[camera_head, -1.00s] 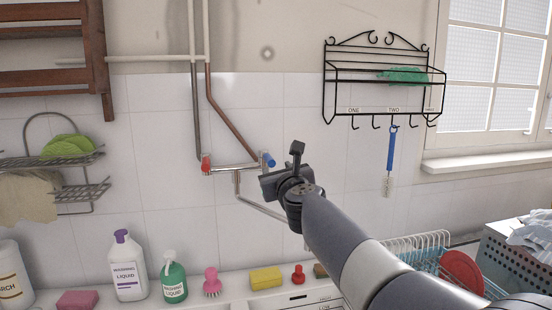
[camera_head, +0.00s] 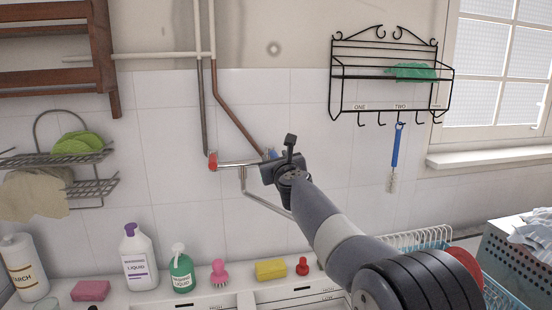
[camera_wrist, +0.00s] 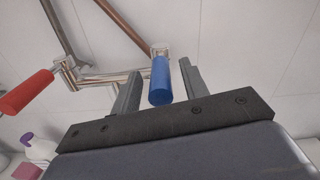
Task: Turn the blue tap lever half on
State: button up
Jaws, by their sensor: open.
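The blue tap lever (camera_wrist: 160,82) is on the right end of the wall tap. In the wrist view it points toward the camera, between the two fingers of my open gripper (camera_wrist: 158,88). In the head view only a bit of the blue lever (camera_head: 271,153) shows, mostly hidden behind my gripper (camera_head: 268,166). The red lever (camera_head: 212,161) is on the left end of the tap; it also shows at left in the wrist view (camera_wrist: 27,92). The metal spout (camera_head: 262,200) hangs below.
A washing liquid bottle (camera_head: 138,258), a green bottle (camera_head: 181,273), a pink brush (camera_head: 219,272) and a yellow sponge (camera_head: 270,269) stand below along the counter. A black wire rack (camera_head: 390,73) with a blue brush (camera_head: 397,148) hangs at right. The wall around the tap is clear.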

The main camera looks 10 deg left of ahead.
jog(key=shift+c, duration=0.2)
grip_shut()
